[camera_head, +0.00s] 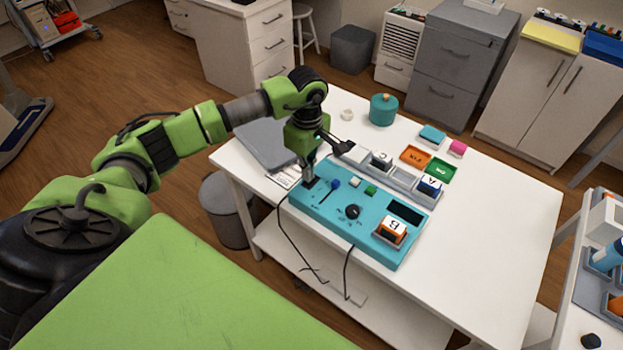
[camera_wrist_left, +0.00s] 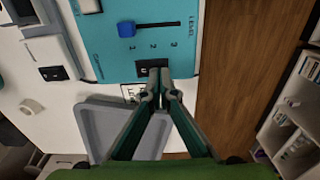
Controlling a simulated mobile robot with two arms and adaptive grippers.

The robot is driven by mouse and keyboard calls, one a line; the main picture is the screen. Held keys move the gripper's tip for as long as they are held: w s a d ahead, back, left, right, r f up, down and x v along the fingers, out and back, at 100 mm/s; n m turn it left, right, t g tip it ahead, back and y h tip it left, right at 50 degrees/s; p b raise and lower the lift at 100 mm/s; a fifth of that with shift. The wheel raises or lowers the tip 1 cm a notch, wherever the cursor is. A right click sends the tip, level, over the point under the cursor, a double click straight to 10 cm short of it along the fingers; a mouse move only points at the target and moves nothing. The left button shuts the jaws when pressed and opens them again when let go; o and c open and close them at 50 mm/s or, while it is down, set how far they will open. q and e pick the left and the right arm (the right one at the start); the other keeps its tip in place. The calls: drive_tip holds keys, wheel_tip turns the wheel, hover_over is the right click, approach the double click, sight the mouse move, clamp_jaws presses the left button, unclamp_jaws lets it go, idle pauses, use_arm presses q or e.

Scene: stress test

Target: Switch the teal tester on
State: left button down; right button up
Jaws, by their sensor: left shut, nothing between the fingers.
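The teal tester (camera_head: 375,232) lies on the white table (camera_head: 490,240). It carries a blue slider knob (camera_head: 335,184), a black dial (camera_head: 352,211), a white and a green button, a dark display (camera_head: 405,212) and a block marked B in a socket. My left gripper (camera_head: 309,176) points down at the tester's left corner, shut and empty. In the left wrist view, its closed fingertips (camera_wrist_left: 158,80) are at the small black switch (camera_wrist_left: 150,68) near the tester's edge and partly cover it. I cannot tell whether they touch it. My right gripper is not in view.
A grey tray (camera_head: 265,140) lies on the table left of the gripper. Behind the tester are a row of grey holders, orange and green trays (camera_head: 414,156) and a teal pot (camera_head: 383,109). Black cables hang over the front edge. The table's right side is clear.

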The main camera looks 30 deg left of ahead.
use_arm(q)
drive_tip(key=shift+f+b, duration=0.8)
drive_tip(key=shift+f, duration=0.1)
idle(0.4)
drive_tip(key=shift+r+p, duration=1.95)
drive_tip(key=shift+r, duration=1.6)
